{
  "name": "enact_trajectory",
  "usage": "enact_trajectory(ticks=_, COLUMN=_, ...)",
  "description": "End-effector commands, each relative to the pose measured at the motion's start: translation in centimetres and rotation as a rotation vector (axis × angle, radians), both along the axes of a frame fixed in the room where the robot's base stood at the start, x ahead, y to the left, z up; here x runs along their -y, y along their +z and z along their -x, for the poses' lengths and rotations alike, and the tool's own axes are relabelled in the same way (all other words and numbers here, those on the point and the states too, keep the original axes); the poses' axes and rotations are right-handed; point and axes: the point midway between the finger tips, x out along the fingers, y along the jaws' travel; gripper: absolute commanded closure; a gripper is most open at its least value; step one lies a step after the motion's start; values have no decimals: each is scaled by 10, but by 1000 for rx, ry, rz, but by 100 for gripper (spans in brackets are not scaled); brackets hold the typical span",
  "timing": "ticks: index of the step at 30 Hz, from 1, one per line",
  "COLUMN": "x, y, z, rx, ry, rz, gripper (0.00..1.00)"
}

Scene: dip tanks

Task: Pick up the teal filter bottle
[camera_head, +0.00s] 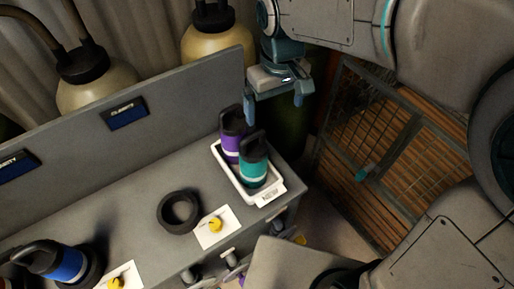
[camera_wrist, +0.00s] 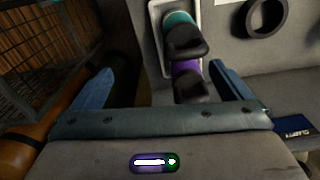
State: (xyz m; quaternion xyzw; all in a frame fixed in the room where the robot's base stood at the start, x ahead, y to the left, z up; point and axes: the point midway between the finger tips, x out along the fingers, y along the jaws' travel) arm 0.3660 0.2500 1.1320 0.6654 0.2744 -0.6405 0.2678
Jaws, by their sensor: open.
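The teal filter bottle (camera_head: 253,168) has a black looped cap and stands in a white tray (camera_head: 275,199) at the right end of the grey bench. A purple bottle (camera_head: 230,145) with a black cap stands close behind it in the same tray. My gripper (camera_head: 274,109) is open and empty, above and behind the tray. In the wrist view, the teal bottle (camera_wrist: 181,19) is at the top, partly hidden by its black cap, with the purple bottle (camera_wrist: 184,69) nearer to me. Both lie beyond and between my open fingers (camera_wrist: 165,83), towards the right finger.
A black ring (camera_head: 180,211) and a card with a yellow knob (camera_head: 215,225) lie left of the tray. A blue bottle (camera_head: 66,262) stands at the far left front. A grey upright panel (camera_head: 170,97) runs behind the bench. A metal cage (camera_head: 375,150) stands to the right.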

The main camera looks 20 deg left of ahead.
Motion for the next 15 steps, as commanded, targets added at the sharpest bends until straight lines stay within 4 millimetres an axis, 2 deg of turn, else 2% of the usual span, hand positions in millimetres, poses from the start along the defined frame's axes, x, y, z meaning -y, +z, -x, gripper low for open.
enact_trajectory(ticks=1, x=-18, y=-2, z=3, rx=-10, ry=43, rz=8, gripper=2)
enact_trajectory(ticks=3, x=-34, y=-3, z=6, rx=-20, ry=83, rz=17, gripper=2)
enact_trajectory(ticks=6, x=-46, y=-7, z=9, rx=-28, ry=114, rz=24, gripper=2)
enact_trajectory(ticks=10, x=-50, y=-22, z=9, rx=-32, ry=122, rz=28, gripper=2)
enact_trajectory(ticks=15, x=-49, y=-56, z=10, rx=-33, ry=122, rz=29, gripper=2)
